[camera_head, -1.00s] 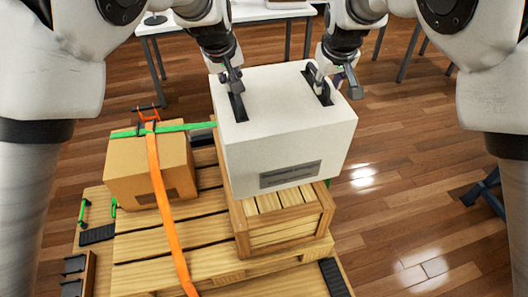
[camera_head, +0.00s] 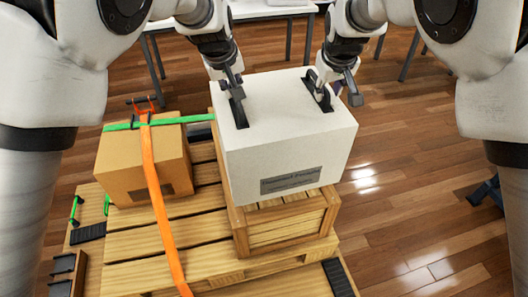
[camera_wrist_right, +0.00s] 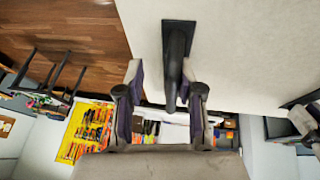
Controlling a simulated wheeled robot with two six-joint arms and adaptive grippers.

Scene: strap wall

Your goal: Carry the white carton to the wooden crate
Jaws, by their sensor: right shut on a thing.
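The white carton (camera_head: 290,145) has two black handles on top and a dark label on its front. It is level over the wooden crate (camera_head: 290,230) and hides most of the crate's top. I cannot tell whether its underside touches the crate. My left gripper (camera_head: 237,95) is at the carton's left handle and appears shut on it. My right gripper (camera_head: 325,90) is shut on the right handle. In the right wrist view, the right gripper's fingers (camera_wrist_right: 163,95) stand on either side of the black handle (camera_wrist_right: 176,60).
The crate stands on a wooden pallet (camera_head: 175,245). Left of it is a brown box (camera_head: 125,170) with an orange strap (camera_head: 155,185) and a green strap (camera_head: 170,121) over it. Tables stand behind. The floor at right (camera_head: 420,190) is mostly clear.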

